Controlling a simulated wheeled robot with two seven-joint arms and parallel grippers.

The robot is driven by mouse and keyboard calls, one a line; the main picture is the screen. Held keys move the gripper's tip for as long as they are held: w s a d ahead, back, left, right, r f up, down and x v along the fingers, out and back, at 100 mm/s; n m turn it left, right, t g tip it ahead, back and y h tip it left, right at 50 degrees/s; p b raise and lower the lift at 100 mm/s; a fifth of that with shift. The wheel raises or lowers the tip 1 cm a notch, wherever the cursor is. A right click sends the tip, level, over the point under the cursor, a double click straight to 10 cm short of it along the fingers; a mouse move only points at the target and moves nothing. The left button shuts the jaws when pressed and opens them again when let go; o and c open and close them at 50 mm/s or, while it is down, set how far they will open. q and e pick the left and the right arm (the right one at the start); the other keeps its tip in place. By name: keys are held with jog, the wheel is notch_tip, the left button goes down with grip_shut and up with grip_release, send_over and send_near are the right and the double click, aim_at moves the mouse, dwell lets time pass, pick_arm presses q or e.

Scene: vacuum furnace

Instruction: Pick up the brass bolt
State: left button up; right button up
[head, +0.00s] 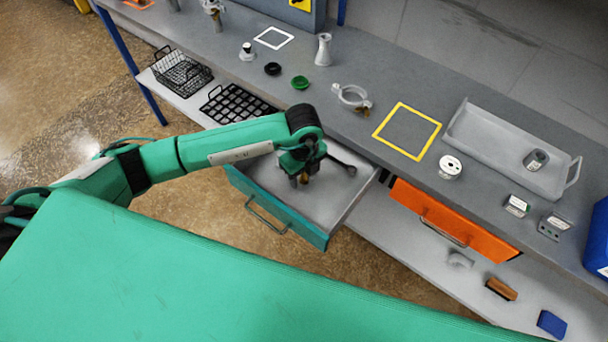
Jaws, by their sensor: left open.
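My left gripper (299,180) points down into the open teal drawer (277,211), over its grey floor. Its jaws are open. A small brass-coloured piece (304,178) shows at the fingertips, mostly hidden by the gripper. It may be the brass bolt, but I cannot tell for sure, nor whether the fingers touch it. My right gripper is not in view.
A dark spanner-like tool (345,165) lies in the drawer just right of the gripper. The orange drawer (453,222) stands right of it. On the bench above are a ring clamp (352,97), a yellow square outline (407,131) and a grey tray (500,148).

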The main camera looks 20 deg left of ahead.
pick_arm(q)
grip_shut()
jog(key=shift+r, duration=0.2)
